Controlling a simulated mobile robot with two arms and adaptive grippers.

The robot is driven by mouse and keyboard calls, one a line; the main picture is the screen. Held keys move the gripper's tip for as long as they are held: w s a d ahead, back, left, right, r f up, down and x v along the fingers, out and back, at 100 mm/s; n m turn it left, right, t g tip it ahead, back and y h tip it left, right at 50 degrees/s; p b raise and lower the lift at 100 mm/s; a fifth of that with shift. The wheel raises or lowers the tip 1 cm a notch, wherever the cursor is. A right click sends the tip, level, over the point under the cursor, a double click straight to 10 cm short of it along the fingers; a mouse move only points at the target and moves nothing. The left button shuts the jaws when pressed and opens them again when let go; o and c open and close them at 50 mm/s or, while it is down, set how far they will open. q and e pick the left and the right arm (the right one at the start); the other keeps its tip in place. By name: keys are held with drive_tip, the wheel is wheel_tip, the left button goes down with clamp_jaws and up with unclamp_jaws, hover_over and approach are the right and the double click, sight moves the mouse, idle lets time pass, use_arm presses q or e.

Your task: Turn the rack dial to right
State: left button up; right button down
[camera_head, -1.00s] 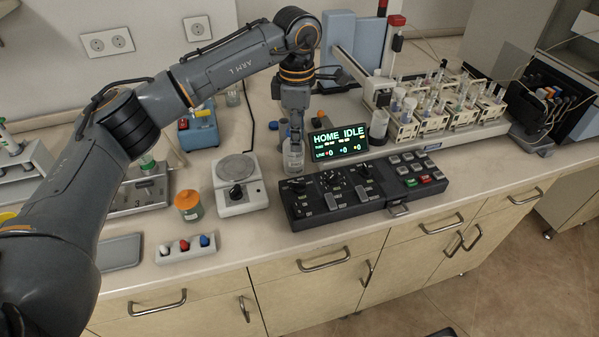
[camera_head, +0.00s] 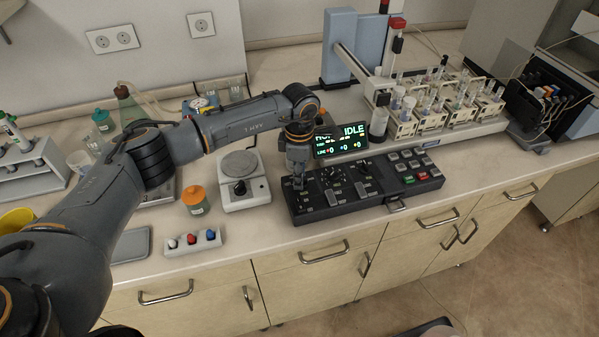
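The black control panel (camera_head: 350,190) lies on the bench in front of the small display (camera_head: 341,142). It carries several dials and switches on its left and middle parts and a keypad on the right. Its labels are too small to read, so I cannot tell which one is the rack dial. My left gripper (camera_head: 299,184) points down at the panel's far left dial and hides most of it. I cannot tell whether the fingers touch the dial or how wide they are apart. My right gripper is not in view.
A small block with coloured knobs (camera_head: 192,241) sits near the front edge. The sample racks (camera_head: 430,118) stand behind and to the right.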

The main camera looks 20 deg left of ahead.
use_arm(q)
drive_tip(key=shift+c, duration=0.2)
clamp_jaws()
